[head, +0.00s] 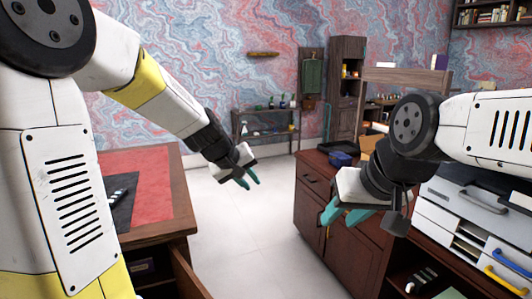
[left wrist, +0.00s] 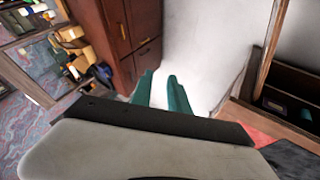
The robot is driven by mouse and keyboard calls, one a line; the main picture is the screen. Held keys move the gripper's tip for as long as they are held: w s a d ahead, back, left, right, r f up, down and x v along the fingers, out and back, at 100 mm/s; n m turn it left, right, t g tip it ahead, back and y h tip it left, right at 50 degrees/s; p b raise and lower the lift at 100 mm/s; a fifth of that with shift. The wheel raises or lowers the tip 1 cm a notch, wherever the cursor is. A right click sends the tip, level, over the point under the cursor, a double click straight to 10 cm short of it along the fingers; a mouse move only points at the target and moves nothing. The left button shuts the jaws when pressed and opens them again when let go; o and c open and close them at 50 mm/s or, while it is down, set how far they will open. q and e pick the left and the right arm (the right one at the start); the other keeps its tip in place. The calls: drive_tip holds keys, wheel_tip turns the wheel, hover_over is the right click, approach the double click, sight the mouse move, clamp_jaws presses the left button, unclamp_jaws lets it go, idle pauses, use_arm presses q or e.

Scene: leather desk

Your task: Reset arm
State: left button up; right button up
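My left gripper (head: 248,182) hangs in the air over the white floor between the two pieces of furniture, with teal fingers pointing down. In the left wrist view its fingers (left wrist: 160,85) are apart with nothing between them. My right gripper (head: 340,214) is in front of the brown cabinet on the right. Its teal fingers look apart, and I see nothing held in them.
A leather desk with a red top (head: 152,185) and an open drawer stands at the left. The brown cabinet (head: 318,205) carries a blue box (head: 341,159) and a dark tray (head: 318,148). White drawer units (head: 455,215) stand right. The floor (head: 230,235) between is clear.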

use_arm(q)
drive_tip(key=s+a+r+m, duration=0.1)
drive_tip(key=s+a, duration=0.2)
drive_tip(key=s, duration=0.5)
drive_tip(key=s+a+r+m+y, duration=0.1)
drive_tip(key=s+a+r, duration=0.1)
drive_tip(key=s, duration=0.6)
drive_tip(key=s+a+r+m+y, duration=0.1)
drive_tip(key=s+a, duration=0.3)
drive_tip(key=s, duration=0.4)
drive_tip(key=shift+s+a+r+m+g, duration=0.15)
drive_tip(key=shift+a+r+m+g, duration=0.15)
drive_tip(key=shift+r+m, duration=0.2)
